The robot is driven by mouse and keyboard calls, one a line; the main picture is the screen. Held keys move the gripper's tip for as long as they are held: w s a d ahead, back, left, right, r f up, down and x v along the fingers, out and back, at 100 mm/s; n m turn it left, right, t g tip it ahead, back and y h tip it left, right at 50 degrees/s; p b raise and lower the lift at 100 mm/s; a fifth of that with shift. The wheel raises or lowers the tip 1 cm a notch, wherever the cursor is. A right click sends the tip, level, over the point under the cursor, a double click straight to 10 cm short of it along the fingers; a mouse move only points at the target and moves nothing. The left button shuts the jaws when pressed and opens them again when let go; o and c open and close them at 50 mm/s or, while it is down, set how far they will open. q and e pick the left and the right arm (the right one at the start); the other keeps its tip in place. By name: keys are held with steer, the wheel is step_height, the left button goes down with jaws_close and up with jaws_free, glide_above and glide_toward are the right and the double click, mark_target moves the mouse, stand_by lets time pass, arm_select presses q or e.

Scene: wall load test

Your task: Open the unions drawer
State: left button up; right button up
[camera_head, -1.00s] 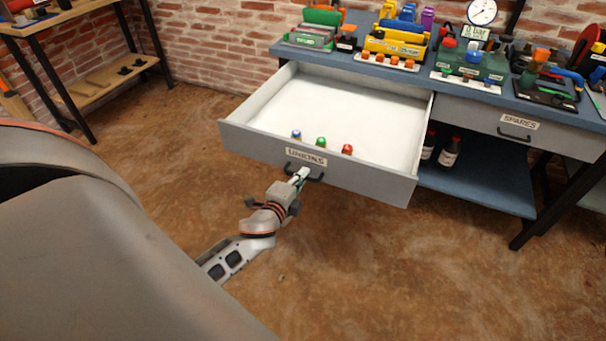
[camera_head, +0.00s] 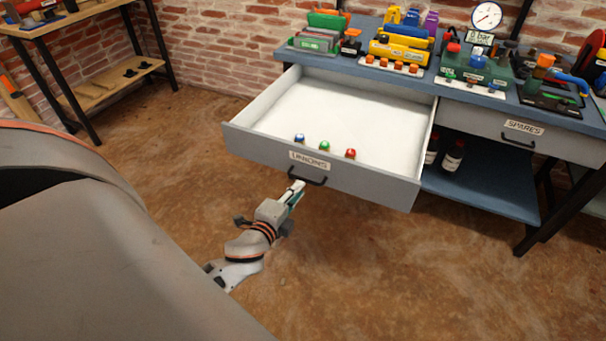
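The unions drawer (camera_head: 405,190) is pulled well out of the blue-topped bench, and its white inside shows. Its grey front carries a UNIONS label (camera_head: 310,161) and a dark bar handle (camera_head: 307,177). Three small fittings with blue (camera_head: 299,139), green (camera_head: 324,146) and red (camera_head: 350,154) tops sit inside, just behind the front. My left gripper (camera_head: 296,188) is just in front of and below the handle, near its left end, and appears clear of it. Its finger gap cannot be made out from this angle. My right gripper is out of view.
The closed spares drawer (camera_head: 480,121) is to the right, above a blue lower shelf (camera_head: 485,185) with dark bottles (camera_head: 453,157). Tools and fittings crowd the bench top (camera_head: 345,66). A wooden rack (camera_head: 110,85) stands at back left. The brown floor (camera_head: 350,270) before the drawer is clear.

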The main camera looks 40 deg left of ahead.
arm_select(q)
steer(key=shift+v, duration=2.8)
steer(key=s+d+f+n+g+h+p, duration=0.2)
steer(key=s+d+f+n+h+p, duration=0.1)
steer(key=s+d, duration=0.4)
steer(key=s+d+f+n+g+h+p, duration=0.2)
steer(key=s+d+f+n+h+p, duration=0.1)
steer(key=s+d+n, duration=0.4)
steer(key=d+f+n+p, duration=0.1)
steer(key=d+f, duration=0.1)
steer(key=d, duration=0.1)
steer(key=shift+s+d+g, duration=0.25)
steer(key=shift+d+g, duration=0.05)
steer(key=shift+g, duration=0.1)
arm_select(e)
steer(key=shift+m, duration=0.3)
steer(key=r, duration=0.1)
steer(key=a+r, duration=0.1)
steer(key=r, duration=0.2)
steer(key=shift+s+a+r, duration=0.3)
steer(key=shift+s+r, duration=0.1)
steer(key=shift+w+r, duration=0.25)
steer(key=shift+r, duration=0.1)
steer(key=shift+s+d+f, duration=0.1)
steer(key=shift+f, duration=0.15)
